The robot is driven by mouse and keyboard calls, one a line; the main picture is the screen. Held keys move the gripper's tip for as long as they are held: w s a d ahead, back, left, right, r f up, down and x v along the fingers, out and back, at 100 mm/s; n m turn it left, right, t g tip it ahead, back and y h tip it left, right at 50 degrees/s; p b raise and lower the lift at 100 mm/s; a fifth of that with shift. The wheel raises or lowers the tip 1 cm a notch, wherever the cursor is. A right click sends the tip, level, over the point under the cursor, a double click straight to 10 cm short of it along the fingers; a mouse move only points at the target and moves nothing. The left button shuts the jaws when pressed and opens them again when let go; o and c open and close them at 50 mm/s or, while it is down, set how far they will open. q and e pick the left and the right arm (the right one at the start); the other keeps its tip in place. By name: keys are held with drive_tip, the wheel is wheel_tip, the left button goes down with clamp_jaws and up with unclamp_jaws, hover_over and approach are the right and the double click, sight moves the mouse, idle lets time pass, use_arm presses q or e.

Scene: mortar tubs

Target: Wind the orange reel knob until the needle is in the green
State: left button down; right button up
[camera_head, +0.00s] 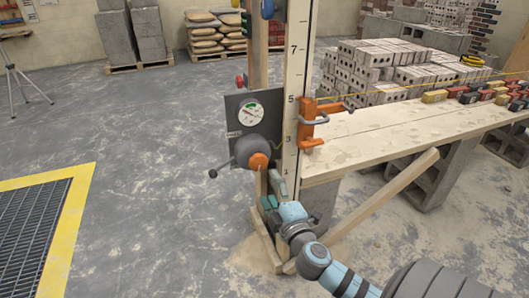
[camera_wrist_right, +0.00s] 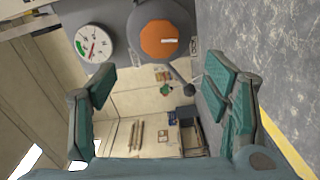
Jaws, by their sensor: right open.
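The orange reel knob (camera_head: 258,161) sits on the front of a grey round reel, on a dark panel fixed to a wooden post. In the right wrist view, the orange knob (camera_wrist_right: 160,40) is a faceted disc with a white mark. The white round gauge (camera_head: 249,113) is above it on the panel. In the wrist view the gauge (camera_wrist_right: 95,43) shows a green arc and a red needle, which appears beside the green. My right gripper (camera_head: 272,199) is just below the reel. Its teal fingers (camera_wrist_right: 162,88) are apart and empty, with the knob beyond them. My left gripper is out of view.
A crank arm with a dark ball (camera_head: 213,173) juts left from the reel. A numbered upright staff (camera_head: 294,90) and an orange clamp (camera_head: 308,122) stand close on the right, beside a plank table (camera_head: 350,148) with bricks. Open floor lies left.

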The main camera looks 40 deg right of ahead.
sight(260, 164)
idle(0.4)
drive_tip(key=w+d+n+p, duration=0.1)
drive_tip(key=w+n+p, duration=0.1)
drive_tip(key=n, duration=0.4)
drive_tip(key=w+d+n+p, duration=0.1)
drive_tip(key=w+n+p, duration=0.1)
drive_tip(key=w+n, duration=0.3)
drive_tip(key=w+d+n+p, duration=0.2)
drive_tip(key=w+n, duration=0.1)
drive_tip(key=n, duration=0.6)
drive_tip(key=shift+w, duration=0.2)
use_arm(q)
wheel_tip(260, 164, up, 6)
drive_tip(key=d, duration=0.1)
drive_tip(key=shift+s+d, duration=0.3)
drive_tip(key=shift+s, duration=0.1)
use_arm(e)
drive_tip(key=c, duration=1.2)
drive_tip(key=shift+o, duration=0.2)
